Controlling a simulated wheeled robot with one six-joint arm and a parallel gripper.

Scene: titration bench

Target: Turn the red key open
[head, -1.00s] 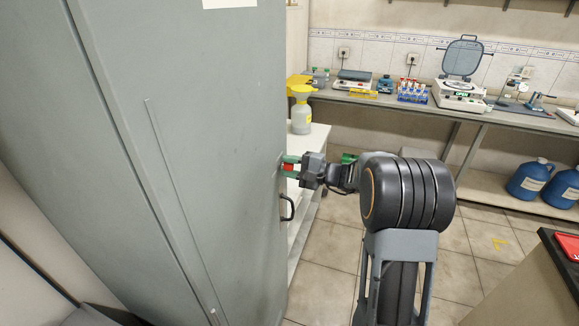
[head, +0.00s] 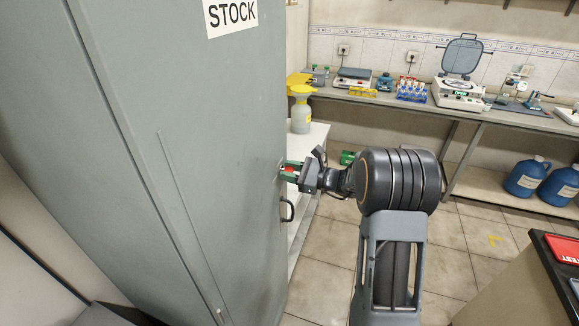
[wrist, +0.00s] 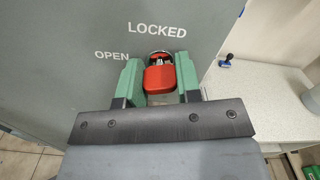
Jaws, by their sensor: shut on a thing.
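The red key (wrist: 160,79) sits in a round metal lock (wrist: 163,57) on a grey cabinet door (head: 190,130). In the wrist view the word LOCKED stands above the lock and OPEN stands to its upper left. My gripper (wrist: 160,82) has its two green fingers on either side of the red key head, shut on it. In the head view the key (head: 289,171) shows as a small red patch between the fingers at the door's right edge. The key's exact turn angle is hard to tell.
A black door handle (head: 288,210) is just below the gripper. A white side bench (head: 312,150) with a yellow-topped bottle (head: 301,112) stands behind the door edge. A lab counter (head: 450,112) runs along the back wall.

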